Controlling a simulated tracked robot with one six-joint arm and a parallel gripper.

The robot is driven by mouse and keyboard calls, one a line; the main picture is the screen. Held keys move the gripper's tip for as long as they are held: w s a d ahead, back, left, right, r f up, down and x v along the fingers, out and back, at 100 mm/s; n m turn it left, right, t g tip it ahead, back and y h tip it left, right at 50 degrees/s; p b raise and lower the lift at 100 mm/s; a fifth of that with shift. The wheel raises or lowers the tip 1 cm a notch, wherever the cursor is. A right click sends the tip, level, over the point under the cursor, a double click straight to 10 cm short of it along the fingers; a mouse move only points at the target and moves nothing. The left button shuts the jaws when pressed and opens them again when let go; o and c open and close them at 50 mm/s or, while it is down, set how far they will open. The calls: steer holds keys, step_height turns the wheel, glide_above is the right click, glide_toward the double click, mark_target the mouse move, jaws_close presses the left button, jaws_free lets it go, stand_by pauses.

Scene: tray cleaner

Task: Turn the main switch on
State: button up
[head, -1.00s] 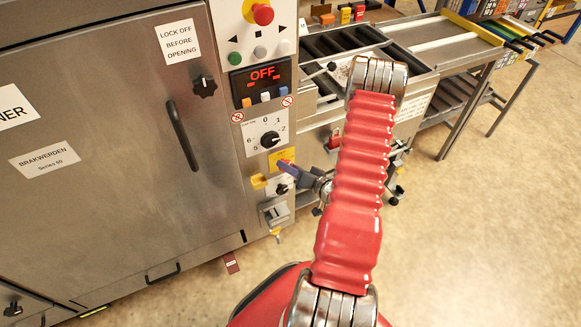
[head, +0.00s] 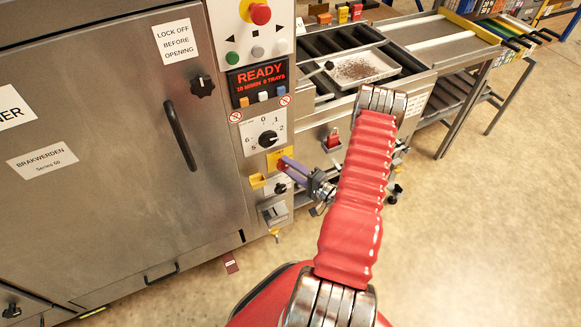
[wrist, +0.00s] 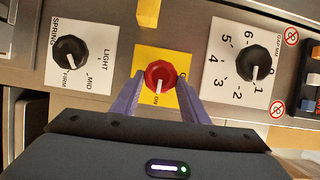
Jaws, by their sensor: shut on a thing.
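The main switch is a red knob (wrist: 160,73) on a yellow plate (wrist: 180,60) in the wrist view. Its white mark points down toward the word ON. My gripper (wrist: 160,84) has one purple finger on each side of the knob and is shut on it. The panel display (head: 261,79) is lit and reads READY, with a smaller line below about minutes and trays.
A numbered dial (head: 268,138) sits just above the switch and a smaller black dial (head: 281,187) just below. A yellow part (head: 257,181) sticks out at lower left. A tray (head: 362,69) with brown crumbs rests on the bench behind my arm.

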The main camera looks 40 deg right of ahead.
steer(key=shift+f+m, duration=0.2)
steer(key=shift+m, duration=0.1)
steer(key=o, duration=1)
steer(key=shift+r, duration=0.1)
steer(key=shift+s, duration=0.15)
steer(key=s+d, duration=0.1)
steer(key=s, duration=1.2)
steer(key=shift+s+d, duration=0.15)
steer(key=shift+s, duration=0.1)
